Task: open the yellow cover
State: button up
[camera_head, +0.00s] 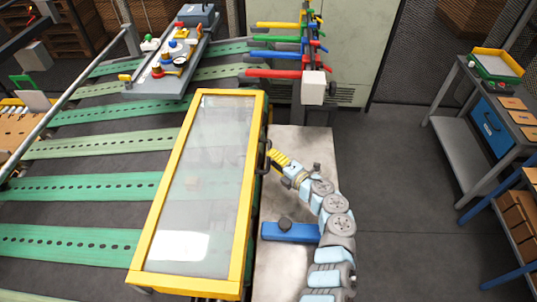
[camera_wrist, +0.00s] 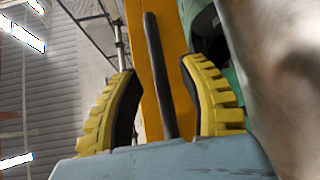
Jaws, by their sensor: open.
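The yellow cover (camera_head: 254,150) is a yellow frame around a clear pane, and it looks closed over the machine. Its dark handle (camera_head: 265,158) is on the right side of the frame. My gripper (camera_head: 273,154) is at this handle, coming from the right. In the wrist view, the yellow fingers of my gripper (camera_wrist: 160,92) are spread, with the black handle bar (camera_wrist: 156,65) between them. The yellow frame (camera_wrist: 172,30) shows behind the bar. Neither finger visibly presses on the bar.
Green slotted belts (camera_head: 90,187) run to the left of the cover. A rack with coloured arms (camera_head: 275,74) stands behind my arm. A grey and blue workbench (camera_head: 470,110) is at the right. The floor (camera_head: 395,190) between is clear.

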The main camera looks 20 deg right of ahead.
jog(key=shift+w+a, duration=0.1)
jog(key=shift+w, duration=0.6)
jog(key=shift+w+a+f, duration=0.15)
jog(key=shift+w+a, duration=0.1)
jog(key=shift+w, duration=0.3)
jog(key=shift+c, duration=0.2)
jog(key=shift+a, duration=0.1)
grip_shut()
